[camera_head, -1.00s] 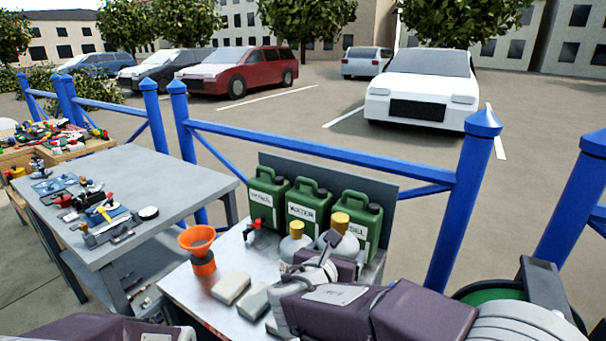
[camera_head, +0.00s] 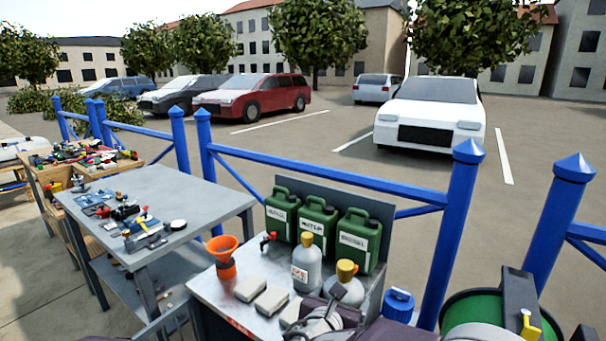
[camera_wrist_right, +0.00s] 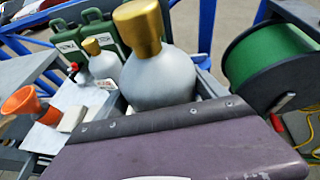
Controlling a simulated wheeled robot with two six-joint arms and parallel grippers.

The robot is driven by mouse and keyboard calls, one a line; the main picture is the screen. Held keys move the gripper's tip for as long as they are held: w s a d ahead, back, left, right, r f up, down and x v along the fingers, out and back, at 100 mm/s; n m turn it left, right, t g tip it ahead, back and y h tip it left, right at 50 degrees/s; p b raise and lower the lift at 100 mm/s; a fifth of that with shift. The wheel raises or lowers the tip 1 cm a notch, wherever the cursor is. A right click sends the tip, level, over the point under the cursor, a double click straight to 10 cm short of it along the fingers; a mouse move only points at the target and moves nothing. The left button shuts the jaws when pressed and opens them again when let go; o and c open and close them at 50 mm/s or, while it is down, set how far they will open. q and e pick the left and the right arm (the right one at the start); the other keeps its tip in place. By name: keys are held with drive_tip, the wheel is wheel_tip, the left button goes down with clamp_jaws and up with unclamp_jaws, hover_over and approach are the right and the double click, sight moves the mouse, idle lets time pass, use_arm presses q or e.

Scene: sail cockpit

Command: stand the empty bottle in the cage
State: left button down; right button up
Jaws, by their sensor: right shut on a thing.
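A grey bottle with a yellow cap (camera_head: 347,272) is at my right gripper (camera_head: 334,306), near the front right of the metal table. My right gripper is shut on this bottle; its fingertips are partly hidden. The same bottle stands large and roughly upright in the right wrist view (camera_wrist_right: 160,78). A second grey bottle with a yellow cap and a label (camera_head: 306,268) stands on the table behind it, to the left. I cannot tell from a label which one is empty. I cannot make out the cage clearly. My left gripper is out of view.
Green canisters (camera_head: 317,222) stand along the table's back. An orange funnel (camera_head: 224,255) and several pale blocks (camera_head: 270,300) are on the left part. A blue-capped container (camera_head: 398,304) and a green reel (camera_head: 488,315) are to the right. Blue railings (camera_head: 320,174) run behind.

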drive_tip(key=s+d+f+m+g+h+p, duration=0.3)
drive_tip(key=s+d+f+m+h+p, duration=0.2)
drive_tip(key=s+d+f+p, duration=0.3)
drive_tip(key=shift+s+d+m+g+p, duration=0.35)
drive_tip(key=shift+s+d+p, duration=0.6)
drive_tip(key=shift+s+p, duration=0.9)
drive_tip(key=shift+w+p, duration=0.35)
drive_tip(key=shift+w, duration=0.05)
